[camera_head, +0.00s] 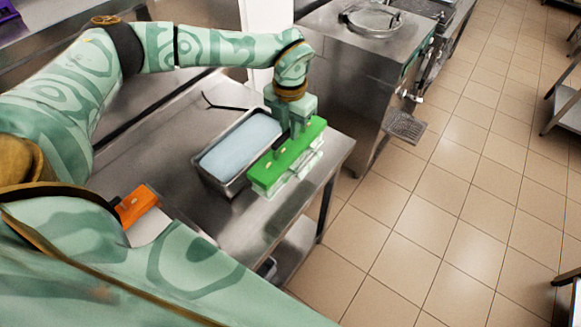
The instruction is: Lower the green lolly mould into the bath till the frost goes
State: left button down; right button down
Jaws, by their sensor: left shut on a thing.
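The green lolly mould (286,158) is a long bright green block with pale, whitish parts along its lower side. My right gripper is not in view.
The pan stands on a steel table (160,140). An orange block (137,204) lies at the table's near left. A black bent tool (222,106) lies behind the pan. A steel machine (350,75) stands beyond, and open tiled floor is to the right.

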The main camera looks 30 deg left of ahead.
pick_arm(q)
jog(key=shift+r+p, duration=0.45)
jog(key=shift+r, duration=0.45)
jog(key=w+a+p, duration=0.1)
jog(key=a, duration=1.8)
jog(key=shift+w+a+f, duration=0.2)
jog(key=shift+w+f, duration=0.05)
jog(key=shift+f, duration=0.1)
jog(key=shift+d+f+p, duration=0.1)
jog(key=shift+f+p, duration=0.1)
jog(key=shift+p, duration=0.15)
jog(key=shift+p, duration=0.4)
